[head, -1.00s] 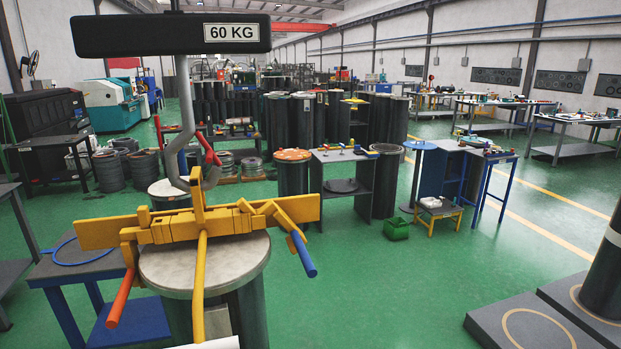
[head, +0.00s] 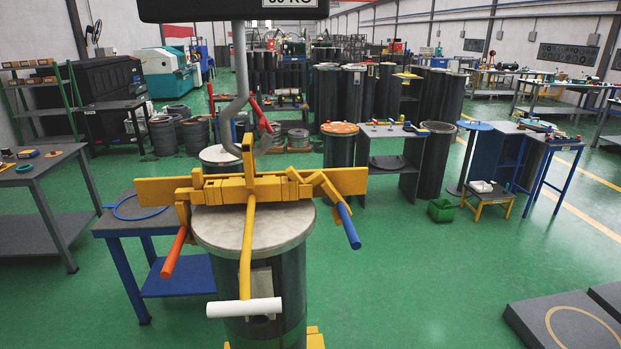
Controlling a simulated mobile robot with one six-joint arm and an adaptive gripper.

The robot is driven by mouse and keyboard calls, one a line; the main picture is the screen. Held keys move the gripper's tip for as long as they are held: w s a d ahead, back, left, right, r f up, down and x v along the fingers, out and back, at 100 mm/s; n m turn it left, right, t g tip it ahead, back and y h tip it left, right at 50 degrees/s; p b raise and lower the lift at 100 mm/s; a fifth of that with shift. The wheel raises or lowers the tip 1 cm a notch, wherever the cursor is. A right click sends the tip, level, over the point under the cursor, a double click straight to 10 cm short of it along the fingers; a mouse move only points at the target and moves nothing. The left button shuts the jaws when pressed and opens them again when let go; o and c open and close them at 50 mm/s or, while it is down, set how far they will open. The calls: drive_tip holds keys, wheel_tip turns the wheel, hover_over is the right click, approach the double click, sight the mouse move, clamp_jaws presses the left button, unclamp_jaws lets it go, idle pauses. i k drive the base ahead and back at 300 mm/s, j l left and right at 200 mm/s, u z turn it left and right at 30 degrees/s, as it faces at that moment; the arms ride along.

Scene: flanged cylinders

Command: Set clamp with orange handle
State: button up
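A yellow lifting clamp (head: 250,187) sits across the pale round lid (head: 290,225) of a dark cylinder (head: 290,285) in the head view. Its orange handle (head: 173,253) slants down at the left side of the cylinder. A blue handle (head: 349,227) slants down at the right. A yellow bar runs down the front to a white cross grip (head: 244,308). A grey hook (head: 236,135) with a red latch reaches the clamp's top lug. The jaws' contact with the cylinder is partly hidden. My gripper does not show in this view.
A blue-legged table (head: 150,225) with a blue ring stands close at left, a grey bench (head: 40,205) beyond it. An orange-lidded cylinder (head: 339,145) and a grey workbench (head: 393,135) stand behind. Dark floor plates (head: 560,325) lie at lower right. Green floor right of the cylinder is clear.

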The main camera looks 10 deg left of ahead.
sight(182, 206)
drive_tip(key=u, duration=1.35)
drive_tip(key=j+u, duration=0.15)
drive_tip(key=j, duration=0.3)
drive_tip(key=i+j+u, duration=0.15)
drive_tip(key=j, duration=0.25)
drive_tip(key=k, duration=0.05)
